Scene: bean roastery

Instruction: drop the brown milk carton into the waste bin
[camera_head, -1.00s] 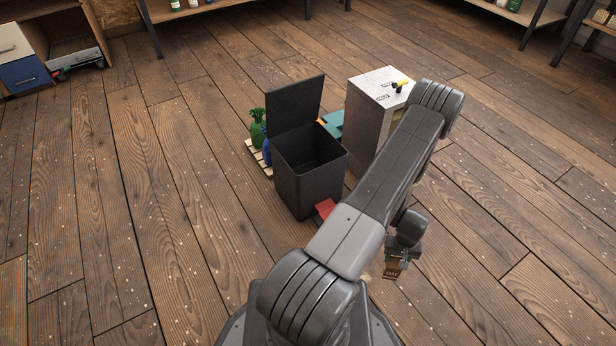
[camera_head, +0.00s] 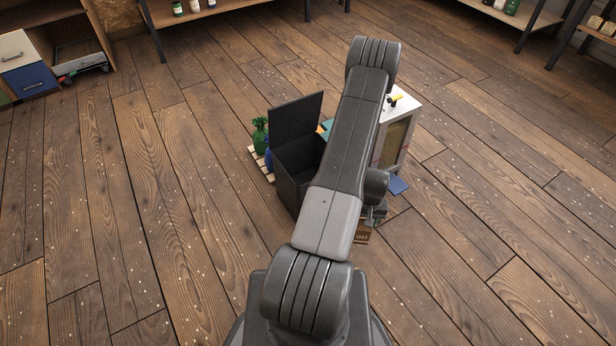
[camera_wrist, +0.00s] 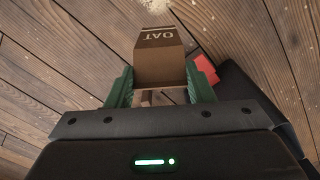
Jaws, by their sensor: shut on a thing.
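The brown milk carton (camera_wrist: 160,62), marked OAT, is held between the green fingers of my gripper (camera_wrist: 160,88) in the wrist view. In the head view a small part of the carton (camera_head: 362,237) shows to the right of my forearm, with the gripper mostly hidden behind the arm. The black waste bin (camera_head: 290,180) stands on the floor just left of my arm with its lid (camera_head: 296,118) up. My arm covers the bin's right side. A dark edge at the right of the wrist view (camera_wrist: 250,90) is probably the bin.
A pale cabinet (camera_head: 405,115) stands right of the bin. A red thing (camera_wrist: 206,68) lies near the carton in the wrist view. The floor at left and right is clear.

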